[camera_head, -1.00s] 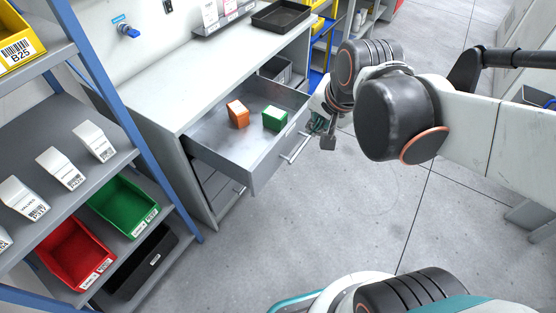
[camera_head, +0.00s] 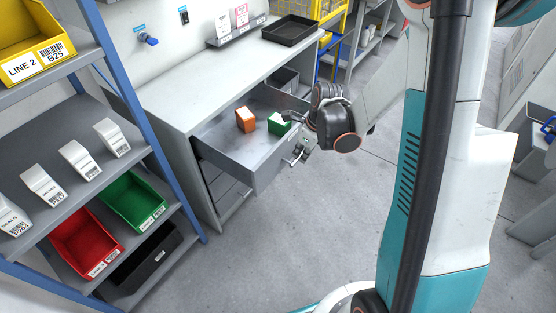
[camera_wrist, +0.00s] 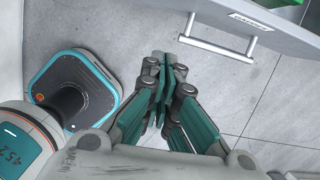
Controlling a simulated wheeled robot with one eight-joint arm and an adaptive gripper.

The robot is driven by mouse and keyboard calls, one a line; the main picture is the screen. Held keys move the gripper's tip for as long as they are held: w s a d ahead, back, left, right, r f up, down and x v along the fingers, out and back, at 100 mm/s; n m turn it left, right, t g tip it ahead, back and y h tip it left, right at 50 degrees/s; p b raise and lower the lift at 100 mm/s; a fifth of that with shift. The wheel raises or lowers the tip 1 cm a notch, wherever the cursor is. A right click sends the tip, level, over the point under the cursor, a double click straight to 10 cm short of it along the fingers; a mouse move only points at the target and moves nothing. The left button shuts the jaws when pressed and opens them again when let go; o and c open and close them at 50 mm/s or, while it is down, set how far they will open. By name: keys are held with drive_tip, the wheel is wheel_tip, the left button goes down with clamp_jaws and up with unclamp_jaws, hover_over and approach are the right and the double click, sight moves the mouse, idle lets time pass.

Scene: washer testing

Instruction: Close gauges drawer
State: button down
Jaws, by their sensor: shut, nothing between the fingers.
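A grey drawer (camera_head: 225,160) is pulled well out of the workbench in the head view. An orange box (camera_head: 245,119) and a green box (camera_head: 278,124) lie inside it. In the head view my wrist is at the drawer's right front corner and partly hides the handle area.
The workbench top (camera_head: 215,85) holds a black tray (camera_head: 290,30). A shelf at the left carries a red bin (camera_head: 85,242), a green bin (camera_head: 132,200) and several white boxes. Lower drawers (camera_head: 228,190) sit below the open one. The floor (camera_head: 310,220) before the drawer is clear.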

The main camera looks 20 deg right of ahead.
drive_tip(key=w+a+f+b, duration=0.3)
drive_tip(key=w+f+b, duration=0.2)
drive_tip(key=f, duration=0.5)
drive_tip(key=shift+a+f+m+b, duration=0.2)
drive_tip(key=shift+a+m+b, duration=0.1)
drive_tip(key=shift+a+b, duration=0.1)
drive_tip(key=shift+w, duration=0.1)
